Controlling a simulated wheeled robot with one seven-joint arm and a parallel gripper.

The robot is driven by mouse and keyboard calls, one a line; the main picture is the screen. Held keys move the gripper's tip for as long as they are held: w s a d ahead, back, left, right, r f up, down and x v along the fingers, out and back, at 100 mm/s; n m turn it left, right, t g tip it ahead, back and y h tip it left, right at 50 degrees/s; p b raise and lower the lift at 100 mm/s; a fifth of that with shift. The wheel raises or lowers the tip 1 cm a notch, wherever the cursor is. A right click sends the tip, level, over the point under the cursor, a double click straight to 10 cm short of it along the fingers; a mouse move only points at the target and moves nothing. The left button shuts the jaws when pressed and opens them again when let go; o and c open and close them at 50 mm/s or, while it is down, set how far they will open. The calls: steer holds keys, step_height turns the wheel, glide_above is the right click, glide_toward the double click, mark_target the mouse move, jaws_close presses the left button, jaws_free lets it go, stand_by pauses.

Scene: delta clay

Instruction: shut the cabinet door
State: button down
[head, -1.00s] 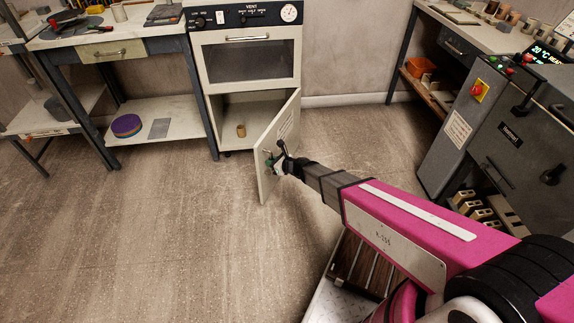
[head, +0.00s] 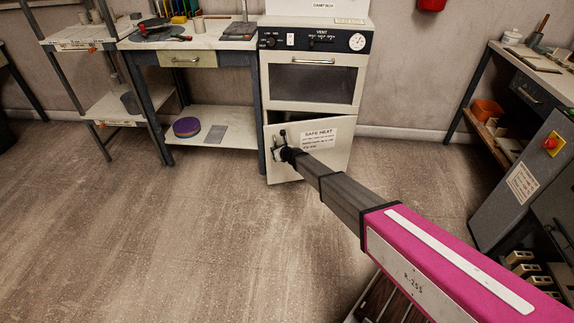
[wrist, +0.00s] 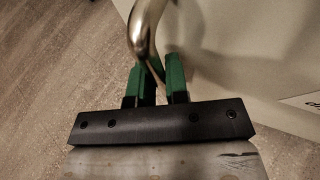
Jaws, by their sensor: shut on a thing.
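The cabinet door (head: 325,163) is the pale lower door of the damp box, with a printed label near its top. It is hinged on the right, and its left side still stands a little out from the cabinet (head: 310,105), so it looks ajar. My gripper (head: 284,152) is at the door's left side, shut on the door handle. In the wrist view the green fingers (wrist: 160,82) close around the curved metal handle (wrist: 143,32), beside the pale door face (wrist: 220,45). The inside of the cabinet is mostly hidden by the door.
A workbench (head: 190,42) with a lower shelf (head: 225,140) stands just left of the cabinet. A grey machine (head: 520,185) and another bench stand at the right. The floor (head: 160,240) in front is clear.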

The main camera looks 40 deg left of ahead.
steer(key=w+a+m+t, duration=0.1)
steer(key=w+a, duration=0.8)
steer(key=a, duration=0.3)
steer(key=shift+w+a+t+h, duration=0.15)
steer(key=shift+t+h, duration=0.15)
steer(key=c, duration=1.1)
jaws_free()
steer(key=shift+w+r, duration=0.1)
steer(key=shift+c, duration=0.2)
steer(key=shift+w, duration=0.15)
steer(key=shift+w+m, duration=0.3)
steer(key=shift+c, duration=0.4)
steer(key=shift+o, duration=0.4)
steer(key=v, duration=1.1)
steer(key=shift+s, duration=0.45)
